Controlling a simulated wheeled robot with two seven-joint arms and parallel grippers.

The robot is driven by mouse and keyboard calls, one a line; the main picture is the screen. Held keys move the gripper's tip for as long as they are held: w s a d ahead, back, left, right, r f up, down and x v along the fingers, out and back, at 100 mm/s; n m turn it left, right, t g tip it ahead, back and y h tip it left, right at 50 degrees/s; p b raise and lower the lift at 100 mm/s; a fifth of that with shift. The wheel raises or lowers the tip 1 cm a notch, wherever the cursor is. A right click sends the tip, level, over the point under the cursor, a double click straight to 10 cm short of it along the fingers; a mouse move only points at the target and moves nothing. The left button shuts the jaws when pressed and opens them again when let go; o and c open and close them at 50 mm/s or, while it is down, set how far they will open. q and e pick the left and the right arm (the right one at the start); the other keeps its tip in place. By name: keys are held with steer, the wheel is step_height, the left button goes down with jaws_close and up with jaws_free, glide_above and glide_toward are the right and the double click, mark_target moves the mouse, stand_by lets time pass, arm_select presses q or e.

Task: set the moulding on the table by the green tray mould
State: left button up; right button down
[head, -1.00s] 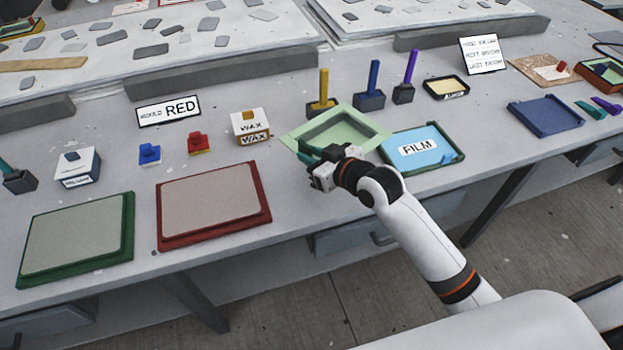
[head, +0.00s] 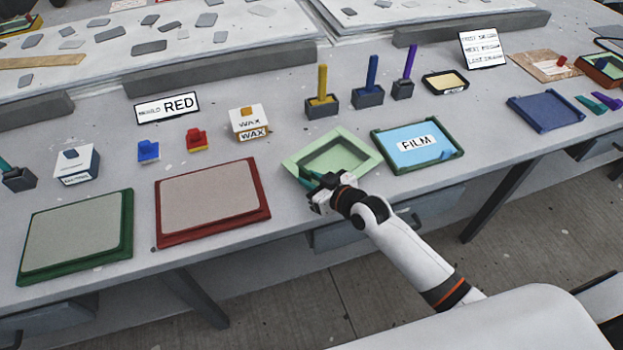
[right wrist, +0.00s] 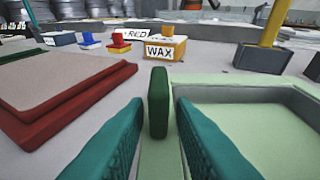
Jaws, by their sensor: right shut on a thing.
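The moulding (head: 334,153) is a pale green shallow tray with a wide flat rim. It is right of the red-edged mould and left of the blue FILM tray. My right gripper (head: 312,181) is shut on its near left rim. In the right wrist view, the pale green moulding (right wrist: 240,105) runs between the teal fingers, and an upright dark green block (right wrist: 158,103) stands at the fingertips. How high the moulding is above the table is hard to tell. A green-edged mould (head: 75,235) with a grey top lies at the far left. My left gripper is not seen.
The red mould (head: 212,202) lies between the green-edged mould and my gripper. The FILM tray (head: 417,148) has a dark green rim. Behind stand the WAX box (head: 248,121), the RED sign (head: 167,107) and several handled tools. Bare table (head: 480,135) shows right of the FILM tray.

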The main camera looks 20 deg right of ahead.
steer(key=c, duration=1.2)
jaws_free()
steer(key=shift+r, duration=0.1)
steer(key=shift+s+d, duration=0.15)
steer(key=shift+s, duration=0.15)
steer(key=v, duration=1.1)
steer(key=shift+b, duration=0.3)
steer(key=shift+s+d+r, duration=0.1)
